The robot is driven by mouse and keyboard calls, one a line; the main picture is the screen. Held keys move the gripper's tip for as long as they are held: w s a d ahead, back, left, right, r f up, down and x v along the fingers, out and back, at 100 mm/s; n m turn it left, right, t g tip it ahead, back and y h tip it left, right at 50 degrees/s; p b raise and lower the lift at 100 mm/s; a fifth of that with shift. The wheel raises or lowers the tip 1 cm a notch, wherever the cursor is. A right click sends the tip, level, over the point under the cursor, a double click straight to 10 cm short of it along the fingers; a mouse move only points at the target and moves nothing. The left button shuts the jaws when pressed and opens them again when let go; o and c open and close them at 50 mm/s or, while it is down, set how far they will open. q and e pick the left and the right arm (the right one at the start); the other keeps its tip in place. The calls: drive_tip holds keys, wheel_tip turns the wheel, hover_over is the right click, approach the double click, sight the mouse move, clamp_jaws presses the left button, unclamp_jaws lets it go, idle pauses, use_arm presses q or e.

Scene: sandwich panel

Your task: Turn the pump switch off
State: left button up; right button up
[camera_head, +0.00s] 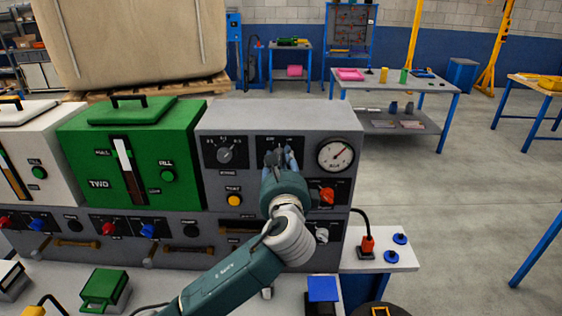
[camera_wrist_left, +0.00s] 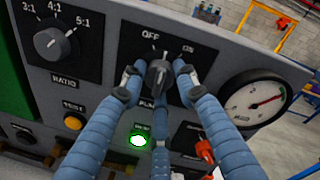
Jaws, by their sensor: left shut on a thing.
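The pump switch is a dark grey knob (camera_wrist_left: 158,76) on a black plate with OFF at its upper left and ON at its upper right. My left gripper (camera_wrist_left: 158,82) is shut on this knob, with blue fingers on both sides of it. The exact angle of the knob's pointer is hard to tell. The label below the knob is partly hidden by the fingers. In the head view the left gripper (camera_head: 281,160) reaches the upper middle of the grey panel (camera_head: 222,120) and hides most of the knob. My right gripper does not show.
Left of the switch is a RATIO knob (camera_wrist_left: 54,44), with a yellow button (camera_wrist_left: 74,121) below it. A pressure gauge (camera_wrist_left: 255,101) is on the right. A green light (camera_wrist_left: 138,140) glows below, near a red-orange knob (camera_wrist_left: 205,150). A green tank (camera_head: 78,150) stands left.

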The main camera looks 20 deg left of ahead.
use_arm(q)
drive_tip(key=n, duration=0.5)
drive_tip(key=shift+a+r, duration=0.1)
idle(0.5)
drive_tip(key=o, duration=1.2)
drive_tip(key=shift+c, duration=0.2)
drive_tip(key=v, duration=1.2)
drive_tip(key=shift+s+a+r, duration=0.15)
drive_tip(key=shift+a, duration=0.1)
drive_tip(key=shift+h, duration=0.3)
